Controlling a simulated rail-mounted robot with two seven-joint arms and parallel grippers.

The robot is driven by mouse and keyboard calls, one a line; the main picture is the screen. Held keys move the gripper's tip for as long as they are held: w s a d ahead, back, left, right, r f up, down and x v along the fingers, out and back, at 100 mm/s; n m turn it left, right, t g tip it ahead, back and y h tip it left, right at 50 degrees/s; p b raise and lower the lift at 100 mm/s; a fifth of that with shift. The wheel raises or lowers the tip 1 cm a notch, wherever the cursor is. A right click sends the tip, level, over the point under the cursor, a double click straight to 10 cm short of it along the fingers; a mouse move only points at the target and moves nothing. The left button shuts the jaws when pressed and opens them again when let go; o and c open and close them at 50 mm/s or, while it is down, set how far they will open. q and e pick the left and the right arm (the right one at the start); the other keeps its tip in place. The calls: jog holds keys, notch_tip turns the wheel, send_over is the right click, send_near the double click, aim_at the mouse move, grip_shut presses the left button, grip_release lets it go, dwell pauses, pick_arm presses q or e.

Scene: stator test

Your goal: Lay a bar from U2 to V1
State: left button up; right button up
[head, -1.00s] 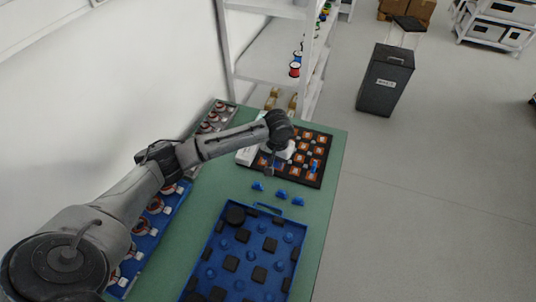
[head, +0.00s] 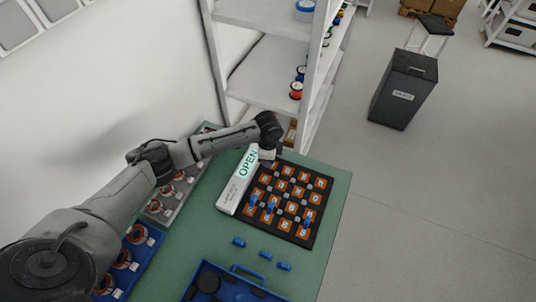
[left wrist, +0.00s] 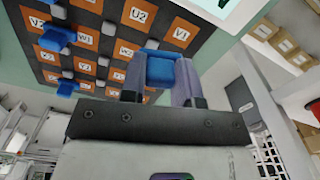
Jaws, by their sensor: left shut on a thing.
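My left gripper (head: 270,160) is over the far left corner of the black terminal board (head: 318,233). In the left wrist view its fingers (left wrist: 160,78) are shut on a blue bar (left wrist: 160,68). The orange squares marked U2 (left wrist: 137,14) and V1 (left wrist: 180,34) show just beyond the bar, side by side. The bar appears apart from the board; its exact height is hard to tell. Other blue bars stand on the board, one (left wrist: 55,38) near W1 and another (left wrist: 67,88) below V2. My right gripper is not in view.
A white box (head: 232,196) with a display reading OPEN stands along the board's left side. Three loose blue bars (head: 265,255) lie on the green table (head: 320,262) before the board. A blue tray (head: 235,285) is nearer. White shelving (head: 262,88) rises behind.

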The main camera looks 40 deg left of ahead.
pick_arm(q)
jog(key=shift+s+m, duration=0.1)
jog(key=shift+m, duration=0.9)
jog(key=shift+w+m, duration=0.2)
jog(key=shift+m, duration=0.2)
notch_tip(320, 180, down, 3)
jog(key=b, duration=0.3)
jog(key=shift+r, duration=0.1)
jog(key=shift+f+b, duration=1.25)
jog(key=shift+b, duration=0.4)
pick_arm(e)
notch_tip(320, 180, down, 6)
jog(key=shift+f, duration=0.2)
pick_arm(q)
jog(key=shift+r+p, duration=0.1)
jog(key=shift+p, duration=0.3)
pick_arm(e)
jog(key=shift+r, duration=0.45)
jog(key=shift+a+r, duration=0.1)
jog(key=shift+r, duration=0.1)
